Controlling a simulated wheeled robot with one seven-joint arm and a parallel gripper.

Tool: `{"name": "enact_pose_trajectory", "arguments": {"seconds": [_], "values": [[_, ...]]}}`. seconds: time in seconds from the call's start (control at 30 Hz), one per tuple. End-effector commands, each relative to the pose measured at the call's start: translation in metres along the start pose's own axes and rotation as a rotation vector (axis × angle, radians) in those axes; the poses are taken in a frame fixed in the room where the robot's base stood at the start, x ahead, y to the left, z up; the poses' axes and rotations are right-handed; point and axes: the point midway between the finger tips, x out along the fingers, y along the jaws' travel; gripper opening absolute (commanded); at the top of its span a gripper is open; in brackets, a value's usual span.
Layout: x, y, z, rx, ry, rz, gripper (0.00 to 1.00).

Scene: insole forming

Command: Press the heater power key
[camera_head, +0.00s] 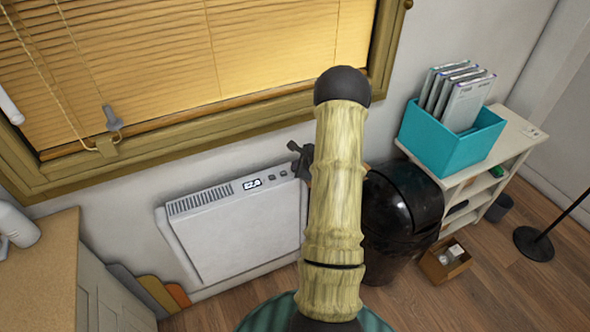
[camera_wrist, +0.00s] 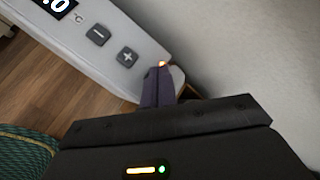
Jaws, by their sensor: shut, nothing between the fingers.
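The white heater (camera_head: 245,238) stands against the wall under the window. Its top panel has a lit display (camera_head: 252,184) and small dark keys. In the wrist view the display (camera_wrist: 57,5) reads partly "0" with °C beside it, then a minus key (camera_wrist: 98,35) and a plus key (camera_wrist: 127,57). My gripper (camera_wrist: 162,70) is shut and empty, its tips at the panel's right end, past the plus key. A small orange glow shows at the tips. No power key can be made out; the fingers cover that spot. Contact cannot be told. In the head view my gripper (camera_head: 301,162) is partly behind my arm.
A black bin (camera_head: 400,212) stands right of the heater, partly behind my arm. A shelf (camera_head: 515,140) with a teal box (camera_head: 448,140) is further right. A wooden-topped cabinet (camera_head: 40,265) is at the left. The window blind (camera_head: 180,50) hangs above.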

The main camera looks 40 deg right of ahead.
Motion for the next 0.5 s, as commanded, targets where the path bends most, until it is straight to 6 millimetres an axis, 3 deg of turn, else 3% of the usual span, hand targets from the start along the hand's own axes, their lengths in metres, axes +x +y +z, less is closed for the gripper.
{"name": "enact_pose_trajectory", "arguments": {"seconds": [0.5], "values": [[-0.0076,-0.0057,0.0058,0.0,0.0,0.0,0.0]]}}
